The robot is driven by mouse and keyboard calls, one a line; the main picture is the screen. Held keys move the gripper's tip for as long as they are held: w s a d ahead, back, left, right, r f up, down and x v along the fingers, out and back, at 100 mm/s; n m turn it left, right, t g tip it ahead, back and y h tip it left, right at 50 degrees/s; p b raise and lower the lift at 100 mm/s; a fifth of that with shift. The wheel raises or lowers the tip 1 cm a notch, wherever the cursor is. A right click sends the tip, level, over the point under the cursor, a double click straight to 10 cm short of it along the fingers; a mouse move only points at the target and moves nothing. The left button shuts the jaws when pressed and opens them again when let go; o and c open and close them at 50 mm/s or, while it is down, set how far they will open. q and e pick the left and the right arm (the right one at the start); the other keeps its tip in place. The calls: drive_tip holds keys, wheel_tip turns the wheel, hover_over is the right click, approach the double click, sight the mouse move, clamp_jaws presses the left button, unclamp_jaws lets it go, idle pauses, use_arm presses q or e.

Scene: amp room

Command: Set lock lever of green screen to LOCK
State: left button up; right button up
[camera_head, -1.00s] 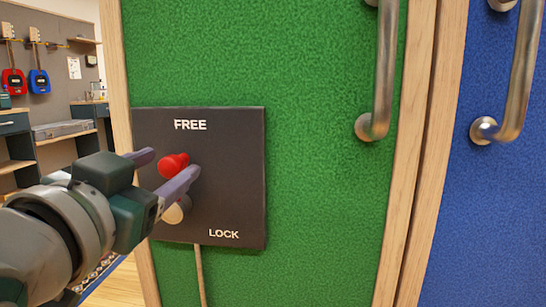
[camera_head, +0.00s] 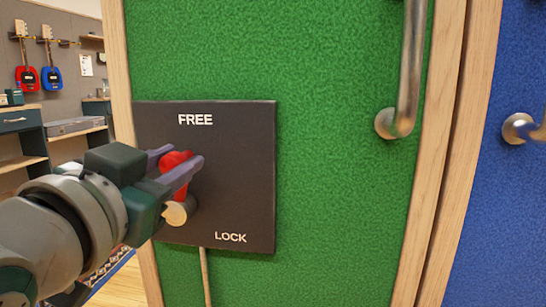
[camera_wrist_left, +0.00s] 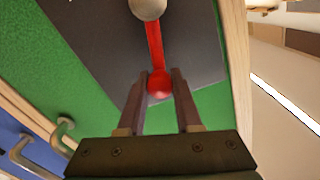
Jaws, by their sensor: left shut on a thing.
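The green screen (camera_head: 330,150) carries a dark plate (camera_head: 240,180) with FREE printed at its top and LOCK at its lower right. The red lock lever (camera_head: 178,161) points up from a cream pivot (camera_head: 176,213) toward FREE. My left gripper (camera_head: 180,170) comes in from the left, its fingers shut on the lever's red knob and partly hiding it. In the left wrist view the red knob (camera_wrist_left: 160,84) sits between the fingertips, with the red bar running to the pivot (camera_wrist_left: 148,7). My right gripper is not in view.
A metal handle (camera_head: 408,70) stands on the green screen, right of the plate. A blue panel (camera_head: 510,200) with its own handle is at the far right. Shelves (camera_head: 70,125) and hanging red and blue guitars are at the back left.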

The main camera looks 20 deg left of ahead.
use_arm(q)
clamp_jaws()
idle(0.8)
